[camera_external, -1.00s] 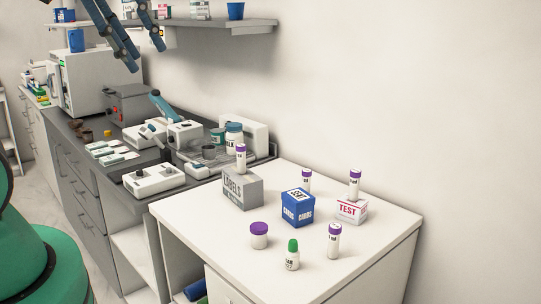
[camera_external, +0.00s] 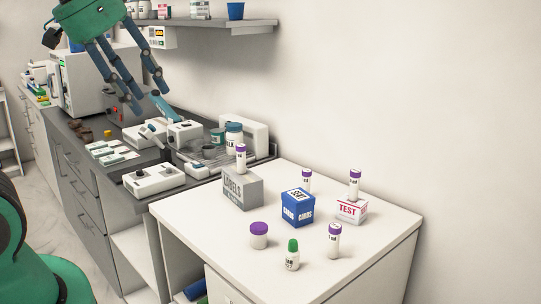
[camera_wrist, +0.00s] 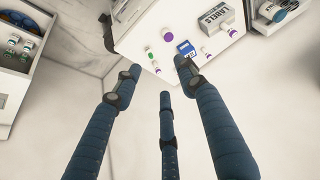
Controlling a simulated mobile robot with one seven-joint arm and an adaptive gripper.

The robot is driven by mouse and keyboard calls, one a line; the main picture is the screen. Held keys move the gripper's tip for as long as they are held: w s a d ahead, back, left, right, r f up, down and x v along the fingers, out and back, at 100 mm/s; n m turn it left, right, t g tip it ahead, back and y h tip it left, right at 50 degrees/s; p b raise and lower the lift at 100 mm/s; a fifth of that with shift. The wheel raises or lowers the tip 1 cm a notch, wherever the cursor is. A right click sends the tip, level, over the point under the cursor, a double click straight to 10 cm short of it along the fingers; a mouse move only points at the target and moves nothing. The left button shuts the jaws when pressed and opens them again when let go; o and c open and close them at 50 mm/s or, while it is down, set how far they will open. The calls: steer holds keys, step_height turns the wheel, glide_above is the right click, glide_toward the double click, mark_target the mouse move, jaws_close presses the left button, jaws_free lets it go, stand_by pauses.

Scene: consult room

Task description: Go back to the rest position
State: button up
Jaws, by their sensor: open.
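My gripper (camera_external: 148,92) hangs at the upper left in the external view, in front of the grey-white appliance. Its blue fingers are spread apart and hold nothing. In the wrist view my gripper (camera_wrist: 158,85) also shows open, with three fingers pointing toward the white table (camera_wrist: 140,38). No object lies between the fingertips.
A dark counter (camera_external: 75,130) with lab devices runs left. A shelf (camera_external: 250,25) hangs above it.

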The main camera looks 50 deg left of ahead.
step_height(320, 180, down, 4)
steer(key=b, duration=0.3)
